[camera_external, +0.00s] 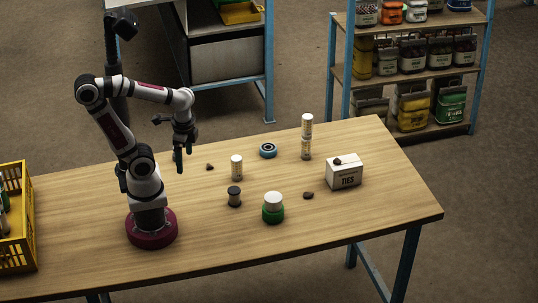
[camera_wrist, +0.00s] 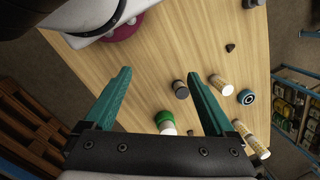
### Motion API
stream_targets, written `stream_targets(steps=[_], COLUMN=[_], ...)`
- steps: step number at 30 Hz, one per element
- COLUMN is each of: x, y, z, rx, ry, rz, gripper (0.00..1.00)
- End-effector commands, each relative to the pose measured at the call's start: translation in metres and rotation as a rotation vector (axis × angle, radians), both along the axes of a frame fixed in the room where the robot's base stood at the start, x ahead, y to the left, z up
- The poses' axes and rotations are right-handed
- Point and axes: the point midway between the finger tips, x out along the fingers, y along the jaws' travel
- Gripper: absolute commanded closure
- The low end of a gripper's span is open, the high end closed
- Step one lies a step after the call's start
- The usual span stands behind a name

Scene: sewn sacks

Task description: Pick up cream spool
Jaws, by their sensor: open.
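A white to cream round piece (camera_external: 273,198) sits on top of a green spool-like base (camera_external: 272,215) near the table's front middle. In the wrist view the green part (camera_wrist: 164,117) and the pale part (camera_wrist: 169,131) show low between the fingers. Whether the pale piece is a separate spool I cannot tell. A cream cylinder with banded ends (camera_external: 236,168) stands upright behind a dark-ended grey spool (camera_external: 234,197). My gripper (camera_external: 181,157) is open and empty above the table, left of these things. Its green fingers (camera_wrist: 158,74) are spread wide in the wrist view.
Two more banded cylinders (camera_external: 307,125) stand stacked at the back. A blue ring (camera_external: 268,150), a white TIES box (camera_external: 344,175) and small brown lumps (camera_external: 308,195) lie around. A yellow crate (camera_external: 31,215) is at far left. The table's front right is clear.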

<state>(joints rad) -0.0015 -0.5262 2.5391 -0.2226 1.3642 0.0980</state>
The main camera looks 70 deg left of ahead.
Motion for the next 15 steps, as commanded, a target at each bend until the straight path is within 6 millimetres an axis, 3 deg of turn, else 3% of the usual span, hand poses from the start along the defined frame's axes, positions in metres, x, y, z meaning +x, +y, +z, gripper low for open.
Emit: stream_targets(steps=[4, 9, 12, 15], x=[0.056, 0.125, 0.145, 0.151], y=[0.001, 0.015, 0.021, 0.023], z=[-0.004, -0.024, -0.034, -0.049], rx=[-0.072, -0.134, -0.144, -0.148], ry=[0.059, 0.072, 0.069, 0.069], rz=[-0.407, -0.925, -1.091, -1.147], gripper=[0.1, 0.1, 0.1, 0.1])
